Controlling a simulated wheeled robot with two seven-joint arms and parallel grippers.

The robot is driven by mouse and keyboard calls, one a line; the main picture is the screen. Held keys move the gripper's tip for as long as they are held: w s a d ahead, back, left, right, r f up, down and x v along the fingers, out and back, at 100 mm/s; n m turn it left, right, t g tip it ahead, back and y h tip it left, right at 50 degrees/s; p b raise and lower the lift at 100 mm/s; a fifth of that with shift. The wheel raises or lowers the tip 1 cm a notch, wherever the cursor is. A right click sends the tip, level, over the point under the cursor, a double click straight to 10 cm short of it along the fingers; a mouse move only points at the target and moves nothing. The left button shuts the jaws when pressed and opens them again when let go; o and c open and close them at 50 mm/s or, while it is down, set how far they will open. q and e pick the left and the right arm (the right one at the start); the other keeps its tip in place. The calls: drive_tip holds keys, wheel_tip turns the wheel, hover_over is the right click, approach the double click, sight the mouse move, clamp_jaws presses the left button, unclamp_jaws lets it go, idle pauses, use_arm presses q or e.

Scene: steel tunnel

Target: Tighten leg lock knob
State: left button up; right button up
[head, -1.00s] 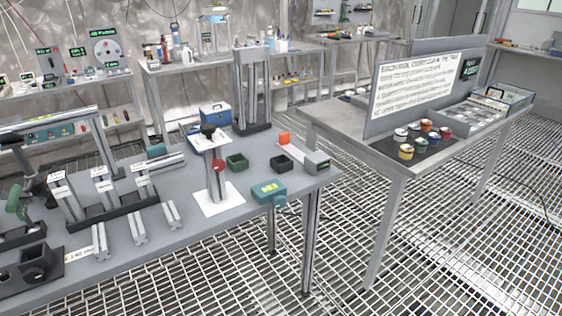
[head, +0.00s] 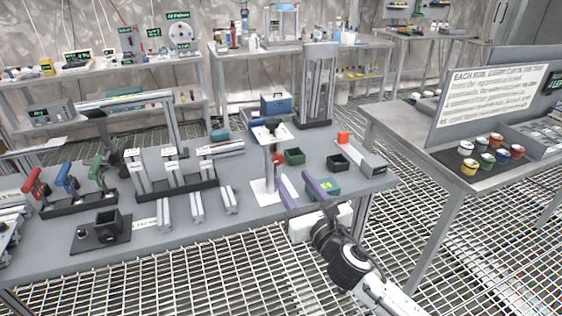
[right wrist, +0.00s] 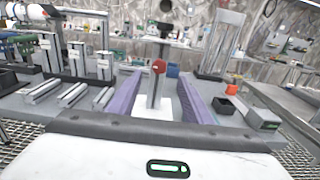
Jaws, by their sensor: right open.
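A red knob (head: 279,158) sits on the side of a grey upright post (head: 269,174) with a black top. The post stands on a white plate (head: 264,193) on the workbench. In the right wrist view the red knob (right wrist: 159,66) and post appear centred between my fingers. My right gripper (head: 293,176) is open and empty, with its two purple fingers pointing toward the post from the near right. The fingers (right wrist: 160,88) appear apart from the knob. My left gripper is not in view.
A green bin (head: 294,156), a dark bin (head: 337,162) and a teal device (head: 324,188) are close to the post and right gripper. Aluminium profiles (head: 197,206) lie to the left. A tall grey frame (head: 318,90) stands behind. A second table (head: 400,130) is at right.

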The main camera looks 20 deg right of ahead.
sight(279, 160)
drive_tip(key=w, duration=0.9)
drive_tip(key=shift+w+a, duration=0.2)
drive_tip(key=shift+w, duration=0.05)
drive_tip(key=c, duration=1.1)
drive_tip(key=shift+o, duration=0.2)
